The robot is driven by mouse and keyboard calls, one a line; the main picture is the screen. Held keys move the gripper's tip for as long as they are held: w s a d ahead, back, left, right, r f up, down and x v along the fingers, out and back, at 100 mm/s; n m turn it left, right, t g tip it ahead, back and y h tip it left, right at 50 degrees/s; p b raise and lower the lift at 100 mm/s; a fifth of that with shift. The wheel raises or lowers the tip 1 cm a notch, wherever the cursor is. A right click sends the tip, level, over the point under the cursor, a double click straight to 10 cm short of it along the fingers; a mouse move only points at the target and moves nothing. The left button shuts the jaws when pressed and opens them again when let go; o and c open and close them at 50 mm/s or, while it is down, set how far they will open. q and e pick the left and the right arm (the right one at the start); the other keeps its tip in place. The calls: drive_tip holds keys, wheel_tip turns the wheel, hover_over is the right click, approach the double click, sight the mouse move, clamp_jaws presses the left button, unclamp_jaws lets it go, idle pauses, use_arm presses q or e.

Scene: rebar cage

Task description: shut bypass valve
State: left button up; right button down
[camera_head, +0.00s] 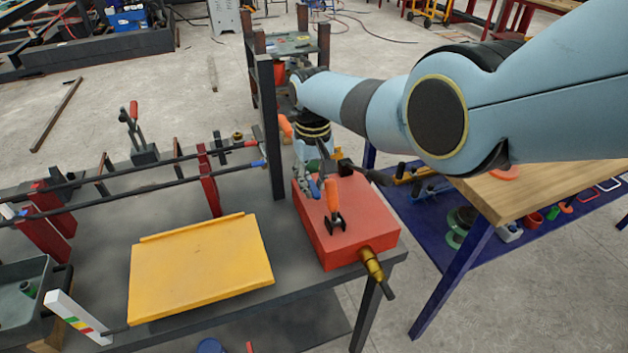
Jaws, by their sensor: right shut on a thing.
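A red box (348,222) sits on the right end of the dark bench. On its top stands a small dark fixture with an upright orange handle (332,195). A brass valve (372,263) with a dark stem sticks out of its front right corner. My right gripper (322,180) points down at the back left of the red box, behind the orange handle. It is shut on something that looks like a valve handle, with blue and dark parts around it. My wrist and the orange handle partly hide the grip. My left gripper is not in view.
A yellow plate (200,265) lies left of the red box. Dark rebars (130,180) run across red supports further left. A wooden-topped table (540,188) is to the right, with a floor gap between.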

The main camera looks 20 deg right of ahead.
sight(313, 188)
drive_tip(key=c, duration=1.2)
unclamp_jaws()
drive_tip(key=shift+c, duration=0.2)
wheel_tip(313, 188, up, 12)
